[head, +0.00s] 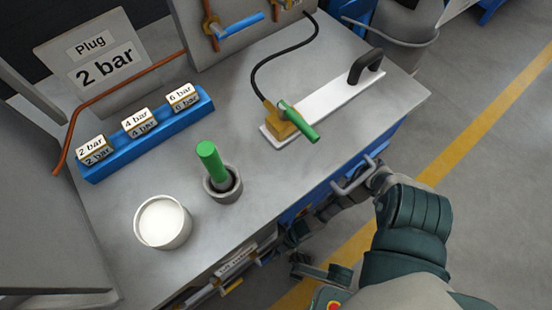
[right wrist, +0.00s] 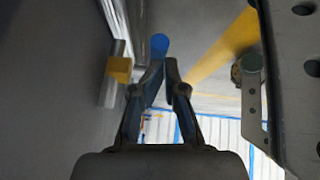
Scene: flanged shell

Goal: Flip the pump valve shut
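The hand pump on the bench has a white base plate (head: 330,101), a black handle (head: 367,65) and a brass valve block (head: 281,121). A green valve lever (head: 301,124) sits on the block and points to the lower right, across the plate. My right gripper (head: 293,240) is low beside the bench's front side, below the top and apart from the valve. In the right wrist view its fingertips (right wrist: 164,70) come together with nothing seen between them. That view also shows a yellow block (right wrist: 120,69) beside a blue rod-like part (right wrist: 159,46). My left gripper is not in view.
A grey cup (head: 222,190) with a green-handled tool (head: 210,160), a white round pot (head: 162,222) and a blue rack (head: 147,136) of labelled blocks stand on the left. A black hose (head: 258,70) arches behind the valve.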

